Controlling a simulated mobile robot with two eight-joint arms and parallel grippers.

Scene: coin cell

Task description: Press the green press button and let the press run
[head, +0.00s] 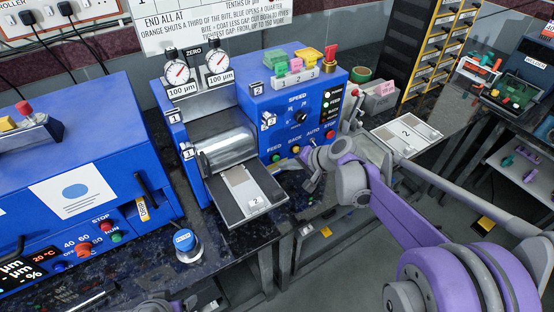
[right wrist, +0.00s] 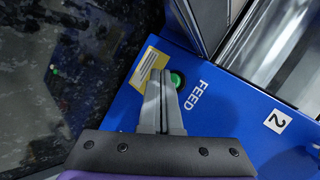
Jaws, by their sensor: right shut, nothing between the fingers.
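The blue roller press (head: 222,108) stands in the middle of the head view, with a shiny roller and dials on top. Its green button by the word FEED (head: 276,158) is on the lower front panel; the green button (right wrist: 177,78) also shows in the right wrist view. My right gripper (head: 292,166) is shut and empty, close in front of that panel. In the right wrist view its fingertips (right wrist: 161,76) overlap the button's edge. I cannot tell whether they touch it. A pale sheet (head: 240,182) lies on the tray in front of the roller. My left gripper is not clearly visible.
A blue machine (head: 80,150) stands at the left. Coloured tabs (head: 298,70) and a red-topped knob (head: 331,54) are on the press.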

